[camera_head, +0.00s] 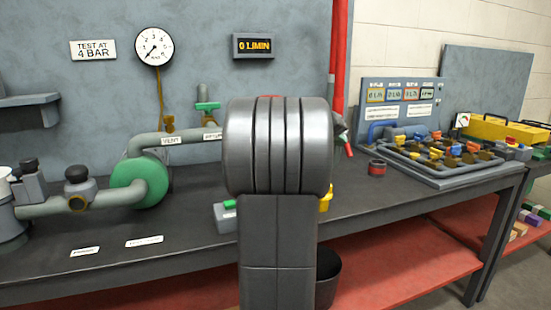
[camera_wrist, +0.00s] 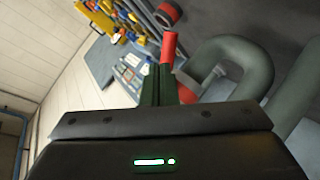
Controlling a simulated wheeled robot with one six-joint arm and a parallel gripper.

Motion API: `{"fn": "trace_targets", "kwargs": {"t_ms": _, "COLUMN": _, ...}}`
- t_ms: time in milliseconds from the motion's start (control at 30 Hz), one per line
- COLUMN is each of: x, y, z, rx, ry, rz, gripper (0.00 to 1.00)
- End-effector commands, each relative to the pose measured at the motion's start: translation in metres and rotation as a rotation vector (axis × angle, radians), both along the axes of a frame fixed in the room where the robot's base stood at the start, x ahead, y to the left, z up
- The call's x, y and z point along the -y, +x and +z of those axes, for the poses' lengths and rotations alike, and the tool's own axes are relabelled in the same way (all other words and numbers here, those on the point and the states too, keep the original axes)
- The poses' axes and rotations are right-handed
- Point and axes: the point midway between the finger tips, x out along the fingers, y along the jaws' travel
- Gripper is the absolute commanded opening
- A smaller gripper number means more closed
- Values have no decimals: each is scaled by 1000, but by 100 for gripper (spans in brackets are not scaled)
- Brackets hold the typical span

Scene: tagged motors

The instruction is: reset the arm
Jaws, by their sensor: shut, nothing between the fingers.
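My arm stands upright in the middle of the head view, a thick grey link with a ribbed round joint hiding part of the bench behind it. My gripper (camera_wrist: 160,86) shows in the wrist view as two dark fingers close together, shut and empty. A red cylindrical piece (camera_wrist: 168,47) appears just beyond the fingertips; I cannot tell how far it is from them. In the head view the gripper is mostly hidden behind the arm.
The dark workbench (camera_head: 390,205) carries a green pump (camera_head: 133,183) with grey pipes at left. A tray of tagged parts (camera_head: 450,158) sits at right, with a red-and-black ring (camera_head: 377,167) beside it. A red vertical pipe (camera_head: 338,50) runs behind my arm. The bench front is mostly clear.

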Motion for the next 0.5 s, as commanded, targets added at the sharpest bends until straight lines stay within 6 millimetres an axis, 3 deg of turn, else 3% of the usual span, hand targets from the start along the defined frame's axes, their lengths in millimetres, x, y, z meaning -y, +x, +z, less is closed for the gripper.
{"fn": "trace_targets", "kwargs": {"t_ms": 500, "x": 0, "y": 10, "z": 7, "rx": -146, "ry": -49, "rz": -7, "gripper": 0}}
